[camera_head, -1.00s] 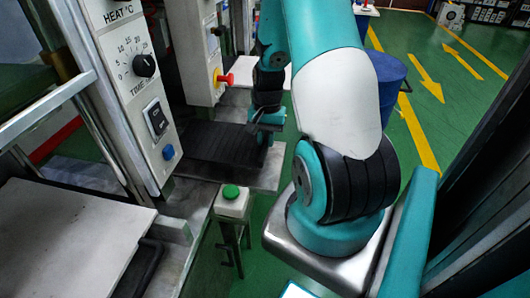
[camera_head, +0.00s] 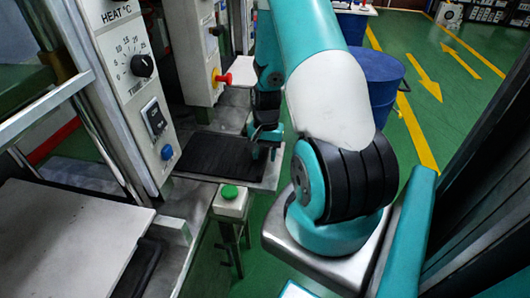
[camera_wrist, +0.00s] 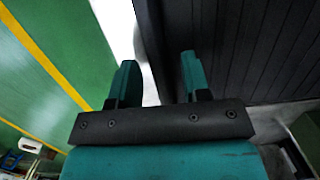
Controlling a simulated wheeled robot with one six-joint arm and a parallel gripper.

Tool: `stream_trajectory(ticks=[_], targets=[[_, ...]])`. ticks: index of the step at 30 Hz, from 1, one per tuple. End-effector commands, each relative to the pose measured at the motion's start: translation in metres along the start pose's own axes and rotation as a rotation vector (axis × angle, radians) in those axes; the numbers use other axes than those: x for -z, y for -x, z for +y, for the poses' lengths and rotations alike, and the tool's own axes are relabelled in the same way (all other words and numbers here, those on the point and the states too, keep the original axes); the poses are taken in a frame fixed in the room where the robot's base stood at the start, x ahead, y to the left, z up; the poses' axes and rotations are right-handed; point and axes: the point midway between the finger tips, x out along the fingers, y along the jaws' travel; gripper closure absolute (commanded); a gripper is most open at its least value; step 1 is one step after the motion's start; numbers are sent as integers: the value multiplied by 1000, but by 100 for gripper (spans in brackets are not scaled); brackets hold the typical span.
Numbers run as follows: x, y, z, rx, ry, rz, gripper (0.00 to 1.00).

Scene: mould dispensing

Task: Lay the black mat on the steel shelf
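The black mat (camera_head: 218,155) lies flat on the steel shelf (camera_head: 268,178), with bare metal showing along its right and front edges. In the wrist view the ribbed mat (camera_wrist: 245,45) fills the upper right, and a bright strip of shelf (camera_wrist: 116,22) shows beside its edge. My gripper (camera_head: 264,150) is at the mat's right edge, low over the shelf. In the wrist view my gripper (camera_wrist: 160,82) has its two teal fingers apart, with the mat's edge running between them. Whether a finger still touches the mat cannot be told.
A press with a dial panel (camera_head: 130,75) stands to the left. A red emergency button (camera_head: 222,77) sits on the control box behind the mat. A green button post (camera_head: 231,198) stands in front of the shelf. A blue drum (camera_head: 375,85) stands behind my arm.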

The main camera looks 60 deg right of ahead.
Motion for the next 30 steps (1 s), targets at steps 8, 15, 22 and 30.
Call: stream_trajectory(ticks=[8,15,22,30], targets=[[0,5,0,1,0,1,57],[1,45,0,3,0,6,57],[1,94,0,2,-1,5,57],[0,121,0,0,0,1,57]])
